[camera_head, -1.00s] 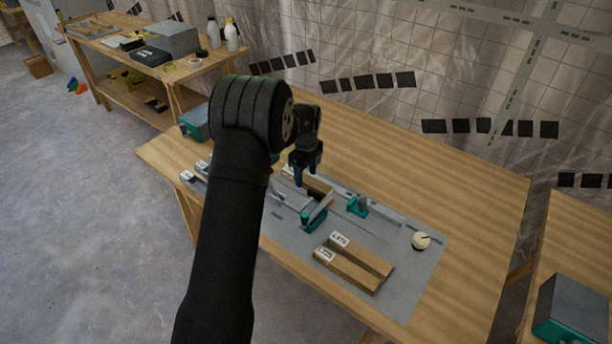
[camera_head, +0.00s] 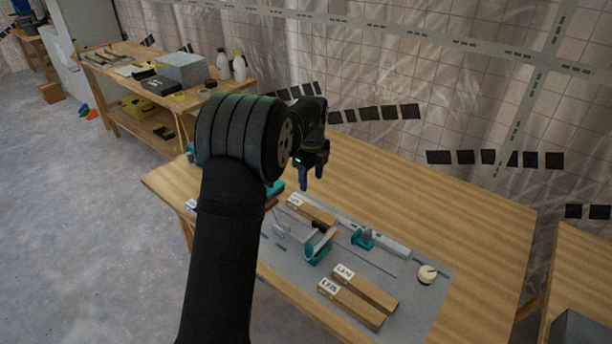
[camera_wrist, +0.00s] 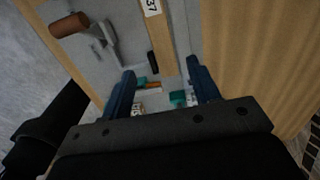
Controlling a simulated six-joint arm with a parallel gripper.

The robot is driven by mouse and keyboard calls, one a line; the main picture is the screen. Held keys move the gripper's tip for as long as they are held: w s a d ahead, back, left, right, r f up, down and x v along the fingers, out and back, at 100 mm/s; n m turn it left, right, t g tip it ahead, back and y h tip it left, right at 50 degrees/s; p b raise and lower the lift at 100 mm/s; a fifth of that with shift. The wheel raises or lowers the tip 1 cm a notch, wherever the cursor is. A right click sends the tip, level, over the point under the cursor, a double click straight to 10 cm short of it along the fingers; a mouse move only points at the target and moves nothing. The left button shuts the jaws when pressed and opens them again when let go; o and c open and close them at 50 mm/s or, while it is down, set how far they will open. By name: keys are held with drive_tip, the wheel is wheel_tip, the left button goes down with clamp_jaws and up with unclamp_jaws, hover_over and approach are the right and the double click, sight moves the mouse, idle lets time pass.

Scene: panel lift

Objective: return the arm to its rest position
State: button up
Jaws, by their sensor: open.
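My gripper (camera_head: 312,172) hangs above the far left part of the workbench, clear of the things on it. It is open and empty, its two blue fingers apart in the wrist view (camera_wrist: 160,85). Below it lies the grey mat (camera_head: 400,304) with wooden strips and tools. My black arm rises through the middle of the head view and hides part of the bench's left side.
Two labelled wooden strips (camera_head: 352,303) lie at the mat's front. A teal-based tool (camera_head: 318,248), a teal clamp (camera_head: 363,240) and a round cream object (camera_head: 427,274) lie nearby. The bench's right side (camera_head: 480,235) is bare. A tiled wall stands behind.

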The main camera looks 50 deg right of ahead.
sight(311, 209)
wheel_tip(311, 209, down, 12)
drive_tip(key=shift+r, duration=1.85)
drive_tip(key=shift+f, duration=0.1)
